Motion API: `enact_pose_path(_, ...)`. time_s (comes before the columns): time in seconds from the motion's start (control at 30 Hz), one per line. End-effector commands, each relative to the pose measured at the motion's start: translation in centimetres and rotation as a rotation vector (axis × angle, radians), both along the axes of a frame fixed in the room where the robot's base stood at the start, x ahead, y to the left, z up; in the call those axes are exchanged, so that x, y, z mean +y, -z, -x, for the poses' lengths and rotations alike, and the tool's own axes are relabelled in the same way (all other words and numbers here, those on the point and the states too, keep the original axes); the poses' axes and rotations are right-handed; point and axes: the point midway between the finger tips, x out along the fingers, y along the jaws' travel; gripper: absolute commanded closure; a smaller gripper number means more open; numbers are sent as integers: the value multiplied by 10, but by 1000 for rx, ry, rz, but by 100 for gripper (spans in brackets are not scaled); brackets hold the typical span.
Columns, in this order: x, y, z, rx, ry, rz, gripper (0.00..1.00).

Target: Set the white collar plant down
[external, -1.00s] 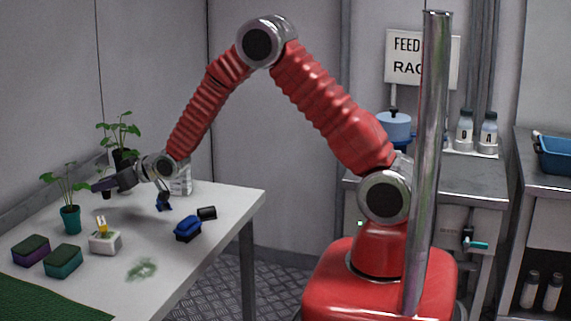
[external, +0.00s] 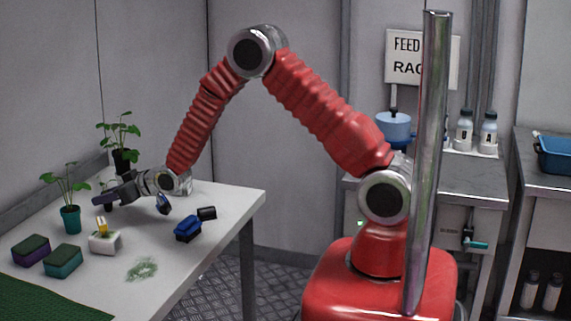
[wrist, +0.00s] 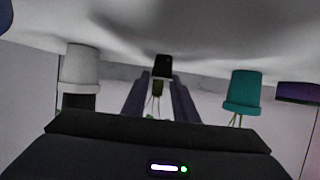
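My gripper (external: 108,193) is low over the back left of the table, fingers pointing left. The wrist view looks upside down, with the tabletop along its upper part. There, both dark fingers (wrist: 160,98) stand apart at their bases, and a small black pot (wrist: 163,65) with a pale band and thin green stems shows between their tips. I cannot tell whether the fingers touch it. A white pot-like thing (wrist: 80,68) shows left in the wrist view. A teal pot with a plant (external: 70,218) stands left of my gripper. A plant in a black pot (external: 123,160) stands behind.
A white block with a yellow piece (external: 104,242), purple (external: 31,250) and teal (external: 62,261) sponges and a green mat (external: 40,300) lie in front. A blue-and-black item (external: 187,229) and a black cylinder (external: 206,213) lie right. A green smudge (external: 141,269) marks the clear tabletop (external: 165,282).

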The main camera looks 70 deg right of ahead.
Motion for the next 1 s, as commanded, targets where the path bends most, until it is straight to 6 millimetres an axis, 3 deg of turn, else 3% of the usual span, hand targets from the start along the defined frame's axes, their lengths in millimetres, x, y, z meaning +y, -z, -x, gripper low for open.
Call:
enact_pose_path(0.2, 0, 0, 0, 0, 0, 0, 58)
enact_pose_path(0.57, 0, -2, 2, 0, 0, 0, 57)
enact_pose_path(0.77, 0, -9, 16, -1, 0, 0, 57)
enact_pose_path(1.0, 0, -22, 47, -1, 0, 0, 57)
